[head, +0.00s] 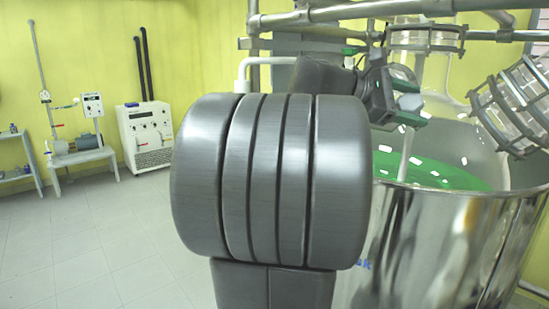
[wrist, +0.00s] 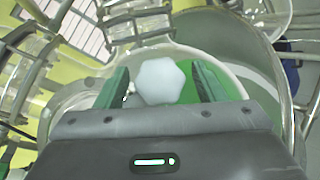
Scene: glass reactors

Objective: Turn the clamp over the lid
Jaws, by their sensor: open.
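My gripper (wrist: 160,72) is open, with a green finger on each side of the wrist view. A pale hexagonal knob (wrist: 159,81) shows between the fingers, with visible gaps on both sides. It also shows in the head view as a small pale block (head: 411,102) at my gripper (head: 406,96). I cannot tell whether this knob is part of the clamp. Below it is a green round surface (head: 440,174) inside the steel vessel (head: 420,245); I cannot tell whether this is the lid or the contents. My arm hides the vessel's left part.
Glass fittings with metal flanges (head: 515,105) hang at the right, close to my gripper. Metal pipes (head: 340,14) run above it. A white cabinet (head: 147,135) and a bench (head: 82,155) stand at the far left wall. The tiled floor (head: 90,235) at left is clear.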

